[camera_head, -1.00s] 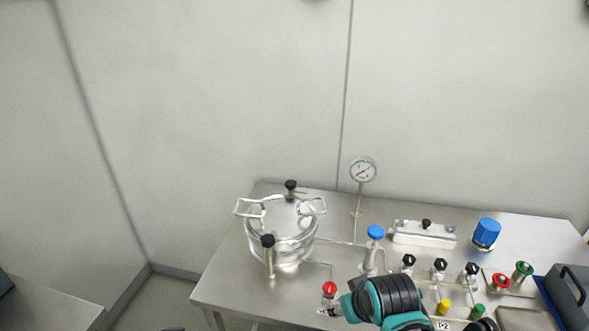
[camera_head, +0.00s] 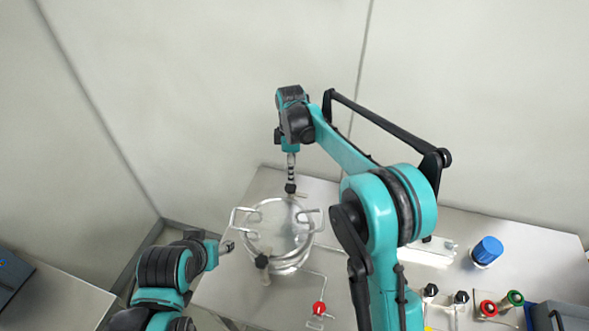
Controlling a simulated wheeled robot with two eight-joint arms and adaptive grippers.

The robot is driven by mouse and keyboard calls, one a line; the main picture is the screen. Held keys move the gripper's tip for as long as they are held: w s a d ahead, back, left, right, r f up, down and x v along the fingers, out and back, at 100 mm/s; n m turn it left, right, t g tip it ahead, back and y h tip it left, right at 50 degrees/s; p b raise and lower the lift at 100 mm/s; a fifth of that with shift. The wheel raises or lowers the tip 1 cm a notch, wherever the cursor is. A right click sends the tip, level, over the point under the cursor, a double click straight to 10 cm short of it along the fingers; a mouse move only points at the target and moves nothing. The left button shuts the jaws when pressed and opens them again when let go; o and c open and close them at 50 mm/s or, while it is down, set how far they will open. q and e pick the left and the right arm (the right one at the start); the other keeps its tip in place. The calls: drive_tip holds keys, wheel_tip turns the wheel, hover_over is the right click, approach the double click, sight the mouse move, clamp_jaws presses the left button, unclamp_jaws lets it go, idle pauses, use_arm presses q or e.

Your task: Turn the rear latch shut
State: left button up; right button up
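The steel vessel (camera_head: 274,230) with its round lid and two side handles stands at the left of the steel table. The rear latch (camera_head: 291,189), with a black knob, is at the vessel's far rim; its small lever points right. My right gripper (camera_head: 291,178) points down directly over that knob, at or touching it; its fingers are too small to tell whether they close on it. The front latch (camera_head: 262,262), also black-knobbed, is at the near rim. My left gripper (camera_head: 228,247) is left of the vessel, apart from it, by the table's left edge.
My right arm crosses above the table and hides its middle. A red-knobbed valve (camera_head: 319,309) is in front of the vessel. A blue cap (camera_head: 487,250) and red (camera_head: 488,308) and green (camera_head: 514,298) valves stand at the right. The back left corner is clear.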

sight(292, 186)
wheel_tip(292, 186, down, 8)
drive_tip(key=shift+s+r+b, duration=0.15)
drive_tip(key=shift+r+b, duration=0.05)
drive_tip(key=shift+b, duration=0.25)
drive_tip(key=c, duration=1.2)
